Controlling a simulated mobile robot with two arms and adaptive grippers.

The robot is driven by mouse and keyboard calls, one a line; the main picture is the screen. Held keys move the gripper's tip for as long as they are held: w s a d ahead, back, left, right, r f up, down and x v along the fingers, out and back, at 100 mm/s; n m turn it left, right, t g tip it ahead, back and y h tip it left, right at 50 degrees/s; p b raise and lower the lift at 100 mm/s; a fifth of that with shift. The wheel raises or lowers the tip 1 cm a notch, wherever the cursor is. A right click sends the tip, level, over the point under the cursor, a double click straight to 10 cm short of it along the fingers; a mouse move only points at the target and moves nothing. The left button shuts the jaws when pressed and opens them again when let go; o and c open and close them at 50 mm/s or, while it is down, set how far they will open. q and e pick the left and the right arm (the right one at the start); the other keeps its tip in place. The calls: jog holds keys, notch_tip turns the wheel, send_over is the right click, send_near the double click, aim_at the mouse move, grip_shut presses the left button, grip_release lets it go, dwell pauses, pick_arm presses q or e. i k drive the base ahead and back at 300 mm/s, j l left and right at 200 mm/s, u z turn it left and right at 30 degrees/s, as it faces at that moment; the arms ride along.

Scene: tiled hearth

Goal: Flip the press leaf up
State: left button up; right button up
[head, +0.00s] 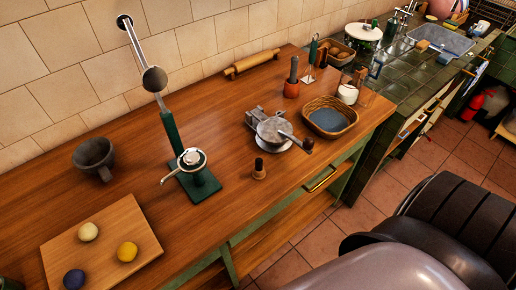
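The grey metal press (272,129) stands on the wooden counter, right of the middle of the head view. Its round leaf lies low, about flat, over the lower part. A lever with a dark wooden knob (307,145) reaches from it toward the right and front. A pale round rim shows under its front edge. The gap between leaf and base is too small to make out. Neither of my grippers is in view.
A small wooden stamp (258,169) stands in front of the press. A wicker basket (331,117) is close on its right. A tall lever device with a green base (193,184) stands to its left. A board (98,249) with dough balls lies front left.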

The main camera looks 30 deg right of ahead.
aim_at(276, 130)
jog(key=z, duration=1.25)
